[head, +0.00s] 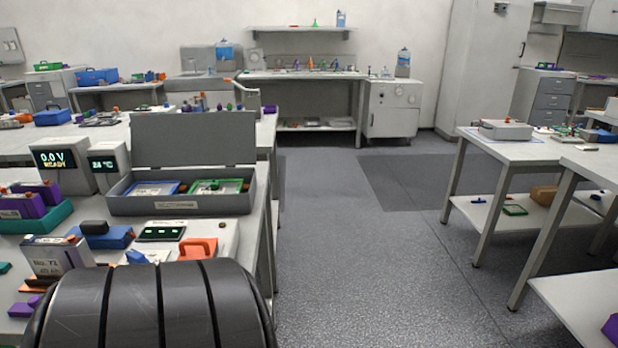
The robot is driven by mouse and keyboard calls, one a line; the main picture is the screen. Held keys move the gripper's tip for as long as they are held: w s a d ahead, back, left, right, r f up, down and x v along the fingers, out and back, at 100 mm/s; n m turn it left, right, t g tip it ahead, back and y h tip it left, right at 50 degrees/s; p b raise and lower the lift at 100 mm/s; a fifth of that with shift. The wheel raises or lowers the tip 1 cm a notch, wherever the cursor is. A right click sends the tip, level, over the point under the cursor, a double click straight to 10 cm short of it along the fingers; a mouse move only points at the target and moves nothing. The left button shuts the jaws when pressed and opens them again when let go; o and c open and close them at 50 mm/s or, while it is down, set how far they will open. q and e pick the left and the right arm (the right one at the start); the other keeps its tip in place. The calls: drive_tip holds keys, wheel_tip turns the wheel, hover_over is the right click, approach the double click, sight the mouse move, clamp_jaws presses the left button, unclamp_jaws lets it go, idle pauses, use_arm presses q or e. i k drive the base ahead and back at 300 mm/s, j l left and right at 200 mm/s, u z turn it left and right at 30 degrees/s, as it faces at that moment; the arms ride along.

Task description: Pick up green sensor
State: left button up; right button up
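I cannot make out for certain which thing is the green sensor. A green-rimmed flat piece (232,186) with a small green part on it lies in the right half of an open grey case (180,205) on the left bench. A blue-rimmed piece (157,188) lies beside it in the left half. The case lid (193,138) stands up at the back. A large dark ribbed part, probably mine, fills the bottom left and hides the front of the bench. Neither gripper shows.
Two display units (64,170) stand left of the case. An orange bracket (198,249), a blue block (107,237) and a black panel (160,234) lie in front of it. A green piece (514,210) is on the right table's lower shelf. The middle floor (345,260) is clear.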

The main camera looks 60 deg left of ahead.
sight(214, 184)
drive_tip(key=i+u, duration=0.4)
drive_tip(key=i+j+u, duration=0.1)
drive_tip(key=u, duration=0.25)
drive_tip(key=i+l+u, duration=0.15)
drive_tip(key=i+u, duration=0.25)
drive_tip(key=i+l+u, duration=0.15)
drive_tip(key=u, duration=0.2)
drive_tip(key=i+l, duration=0.05)
drive_tip(key=i, duration=0.05)
